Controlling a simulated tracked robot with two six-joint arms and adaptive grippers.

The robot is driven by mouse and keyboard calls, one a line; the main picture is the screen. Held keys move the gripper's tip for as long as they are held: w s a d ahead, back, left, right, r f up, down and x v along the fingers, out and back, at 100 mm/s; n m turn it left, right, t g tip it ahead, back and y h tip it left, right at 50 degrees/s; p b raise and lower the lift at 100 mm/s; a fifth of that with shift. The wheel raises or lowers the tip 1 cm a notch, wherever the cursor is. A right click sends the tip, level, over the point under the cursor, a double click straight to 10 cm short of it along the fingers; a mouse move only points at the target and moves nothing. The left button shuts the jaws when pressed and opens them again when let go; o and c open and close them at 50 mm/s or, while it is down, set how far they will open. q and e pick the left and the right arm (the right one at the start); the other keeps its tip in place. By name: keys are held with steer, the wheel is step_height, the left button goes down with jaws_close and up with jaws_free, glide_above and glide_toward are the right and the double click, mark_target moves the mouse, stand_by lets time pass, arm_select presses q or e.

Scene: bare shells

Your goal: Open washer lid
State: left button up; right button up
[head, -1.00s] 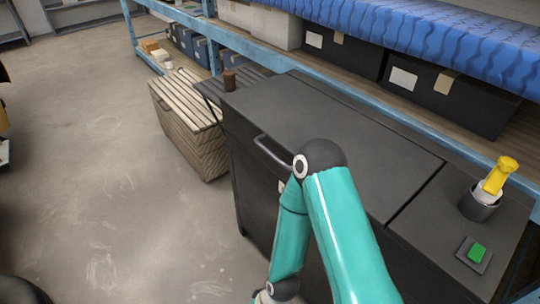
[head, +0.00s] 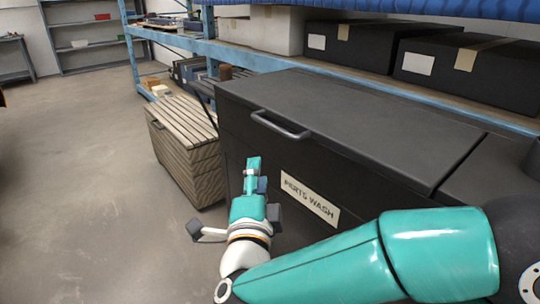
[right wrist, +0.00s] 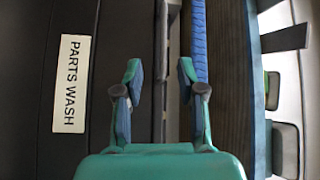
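The black washer's lid (head: 340,115) lies flat and closed in the head view. Its grey bar handle (head: 281,124) is on the front edge, at the lid's left part. The washer's front carries a white "PARTS WASH" label (head: 310,198), also seen in the right wrist view (right wrist: 71,84). My right gripper (head: 254,164) is in front of the washer, below the handle in the picture, and touches nothing that I can see. The right wrist view shows its two fingers (right wrist: 158,74) apart and empty. A grey bar, likely the handle (right wrist: 171,20), shows beyond them. My left gripper is out of view.
A slatted wooden crate (head: 187,150) stands left of the washer. Blue shelving (head: 290,61) with black boxes (head: 350,45) runs behind the lid. Open floor (head: 80,190) lies at the left.

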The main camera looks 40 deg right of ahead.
mark_target(273, 127)
steer(key=shift+m+h, duration=0.5)
steer(key=shift+m, duration=0.2)
steer(key=x, duration=0.5)
steer(key=d+x, duration=0.1)
steer(key=x, duration=0.5)
steer(key=s+x, duration=0.1)
steer(key=x, duration=0.4)
steer(key=shift+w+d+r, duration=0.1)
steer(key=shift+d+r, duration=0.05)
steer(key=shift+d, duration=0.15)
jaws_close()
steer(key=shift+g, duration=0.3)
